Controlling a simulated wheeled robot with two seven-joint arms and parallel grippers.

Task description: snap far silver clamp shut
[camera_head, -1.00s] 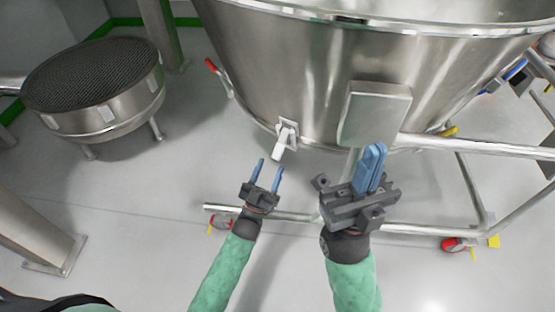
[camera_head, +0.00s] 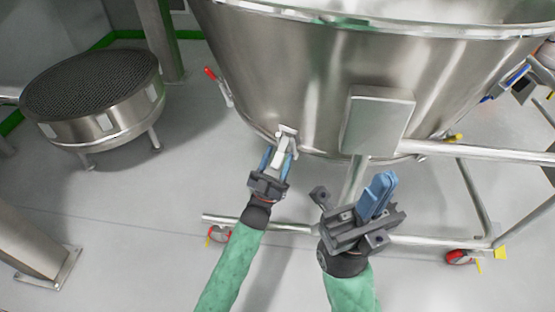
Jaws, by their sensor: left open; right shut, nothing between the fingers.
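The silver clamp (camera_head: 284,146) hangs on the lower rim of the big steel bowl (camera_head: 285,70), with its lever pointing down and out from the wall. My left gripper (camera_head: 277,161) is open, with its blue fingers on either side of the lever; I cannot tell whether they touch it. My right gripper (camera_head: 378,192) is shut and empty, below the grey box on the bowl. A second clamp with a red-tipped handle (camera_head: 211,73) sits on the bowl's left side.
A steel box (camera_head: 376,121) juts from the bowl's front. The frame's tubes (camera_head: 470,153) and caster wheels (camera_head: 460,257) lie to the right and below. A round sieve unit (camera_head: 95,95) stands at left. The floor between is clear.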

